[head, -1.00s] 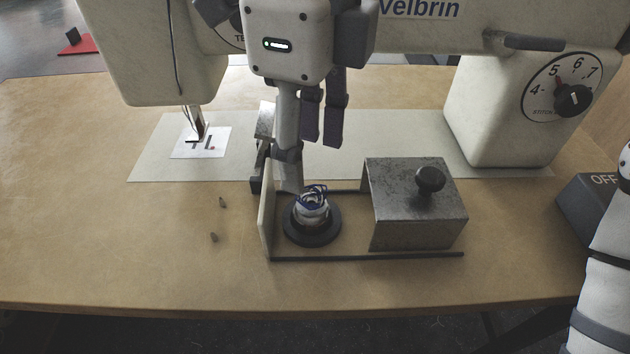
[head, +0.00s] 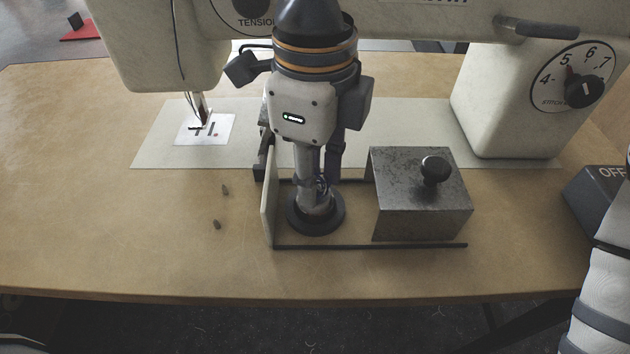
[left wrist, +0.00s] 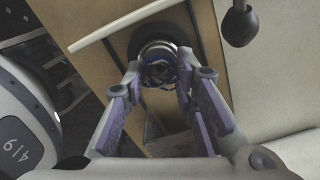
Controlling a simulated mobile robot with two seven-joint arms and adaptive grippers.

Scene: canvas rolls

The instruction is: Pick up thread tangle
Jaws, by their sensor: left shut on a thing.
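The thread tangle (left wrist: 158,72) is a small knot of dark blue thread around the top of a pale round hub. In the head view the tangle (head: 323,185) is mostly hidden by my left gripper (head: 318,190). That gripper points down over the hub, with its fingers on both sides of the tangle and shut on it. The tangle is still at the hub. The hub stands on a dark round base (head: 300,224) between two dark rails. My right gripper is out of view; only part of my right arm shows at the right edge.
A metal block (head: 420,205) with a black knob (head: 435,169) stands close right of the hub. A thin pale plate (head: 268,213) stands close left. The sewing machine (head: 500,110) spans behind and above. Small dark bits (head: 217,225) lie left; the table's front left is mostly clear.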

